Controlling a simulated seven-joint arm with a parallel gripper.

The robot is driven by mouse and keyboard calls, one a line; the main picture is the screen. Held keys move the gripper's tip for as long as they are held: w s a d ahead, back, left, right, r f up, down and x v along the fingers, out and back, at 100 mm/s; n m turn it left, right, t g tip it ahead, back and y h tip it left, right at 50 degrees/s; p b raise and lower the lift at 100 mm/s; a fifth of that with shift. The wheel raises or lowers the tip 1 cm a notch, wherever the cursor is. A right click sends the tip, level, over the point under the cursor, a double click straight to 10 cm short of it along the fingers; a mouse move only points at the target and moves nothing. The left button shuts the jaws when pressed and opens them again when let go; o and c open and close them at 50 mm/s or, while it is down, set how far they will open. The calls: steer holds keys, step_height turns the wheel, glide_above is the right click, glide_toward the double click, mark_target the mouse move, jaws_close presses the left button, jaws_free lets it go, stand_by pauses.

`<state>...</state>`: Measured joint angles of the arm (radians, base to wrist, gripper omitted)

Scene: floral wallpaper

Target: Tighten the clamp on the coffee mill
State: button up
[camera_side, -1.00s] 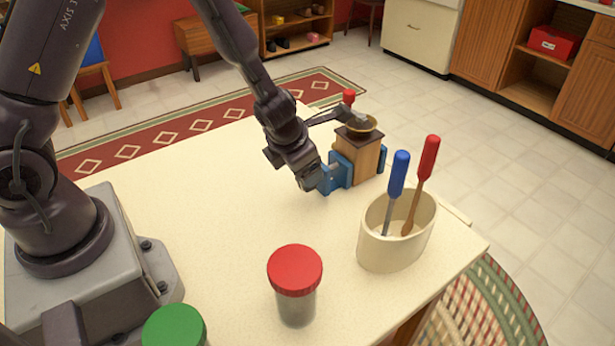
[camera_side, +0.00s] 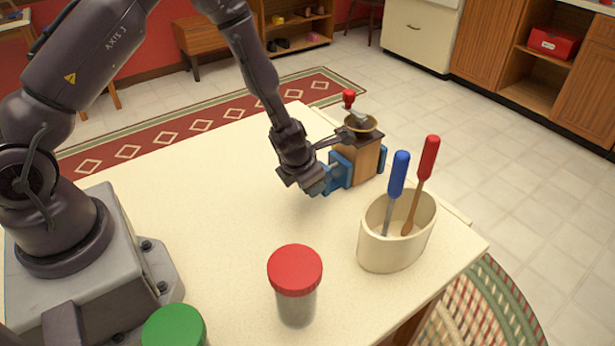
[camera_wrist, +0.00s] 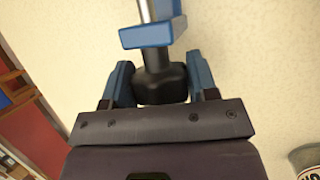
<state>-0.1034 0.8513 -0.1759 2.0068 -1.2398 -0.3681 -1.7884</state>
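The coffee mill (camera_side: 357,155) stands at the table's far right edge, a wooden box with a brass bowl and red-knobbed crank. The blue clamp (camera_side: 341,170) is at its left side. In the wrist view a blue clamp part (camera_wrist: 150,35) with a metal rod shows at the top. Below it is the dark clamp knob (camera_wrist: 160,87). My gripper (camera_side: 322,186) reaches the clamp from the left. Contact is hidden in the side view.
A cream crock (camera_side: 380,243) with blue- and red-handled tools stands right of the gripper, near the table edge. A red-lidded jar (camera_side: 295,285) and a green lid (camera_side: 174,328) are in front. The middle of the table (camera_side: 210,205) is clear.

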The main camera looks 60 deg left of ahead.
steer(key=shift+c, duration=1.1)
steer(key=y, duration=0.3)
steer(key=shift+d+m, duration=0.15)
steer(key=shift+m, duration=0.15)
steer(key=m+y, duration=0.1)
steer(key=y, duration=0.3)
steer(key=shift+f+t, duration=0.1)
steer(key=shift+t, duration=0.2)
steer(key=m+y, duration=0.1)
steer(key=y, duration=0.2)
steer(key=shift+t+y, duration=0.3)
steer(key=shift+m+t+y, duration=0.6)
steer(key=shift+y, duration=1)
